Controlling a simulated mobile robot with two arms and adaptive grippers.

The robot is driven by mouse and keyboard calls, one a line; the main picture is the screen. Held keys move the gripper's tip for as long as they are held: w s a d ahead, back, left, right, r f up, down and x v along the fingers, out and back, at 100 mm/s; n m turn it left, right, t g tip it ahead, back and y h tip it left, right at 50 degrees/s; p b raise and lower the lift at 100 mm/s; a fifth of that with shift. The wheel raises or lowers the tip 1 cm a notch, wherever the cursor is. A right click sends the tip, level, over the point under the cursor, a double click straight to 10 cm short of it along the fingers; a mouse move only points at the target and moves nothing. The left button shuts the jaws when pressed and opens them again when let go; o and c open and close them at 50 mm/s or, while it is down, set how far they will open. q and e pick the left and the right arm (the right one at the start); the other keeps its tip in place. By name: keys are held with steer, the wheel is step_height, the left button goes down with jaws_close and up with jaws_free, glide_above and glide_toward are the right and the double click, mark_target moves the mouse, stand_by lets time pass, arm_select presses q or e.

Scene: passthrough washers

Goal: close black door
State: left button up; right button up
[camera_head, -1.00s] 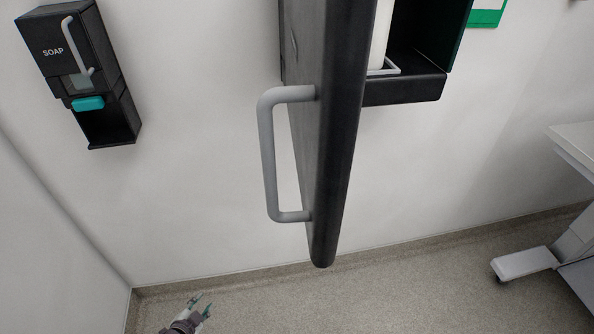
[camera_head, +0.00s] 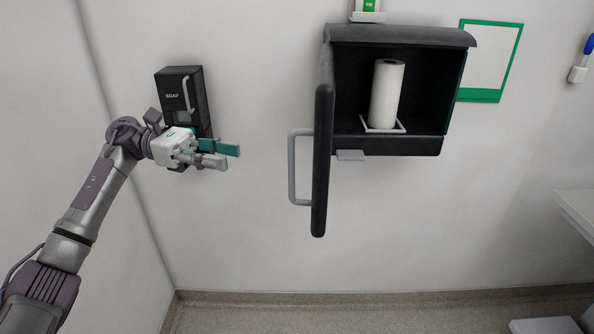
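The black door (camera_head: 322,165) stands wide open on the left side of a black wall cabinet (camera_head: 400,36), swung out toward me. A grey bar handle (camera_head: 293,168) sits on the door's left face. Inside the cabinet, a white roll (camera_head: 387,94) stands upright on a white holder. My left gripper (camera_head: 226,156) is raised to the left of the handle, apart from it, pointing right. Its fingers look spread with a small gap, and it holds nothing. My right gripper does not show.
A black soap dispenser (camera_head: 172,86) hangs on the wall behind my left gripper. A green-framed notice (camera_head: 490,60) is right of the cabinet. A white surface (camera_head: 577,212) juts in at the right edge. The wall below the door is clear.

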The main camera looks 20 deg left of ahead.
arm_select(q)
steer(key=w+d+p, duration=0.1)
steer(key=d, duration=0.1)
steer(key=p, duration=0.5)
glide_above(292, 195)
steer(key=shift+w+a+f, duration=0.15)
steer(key=shift+w+f, duration=0.05)
steer(key=shift+w, duration=0.15)
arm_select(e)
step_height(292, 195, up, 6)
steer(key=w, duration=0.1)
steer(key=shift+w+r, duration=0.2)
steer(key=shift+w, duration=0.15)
arm_select(q)
jaws_close()
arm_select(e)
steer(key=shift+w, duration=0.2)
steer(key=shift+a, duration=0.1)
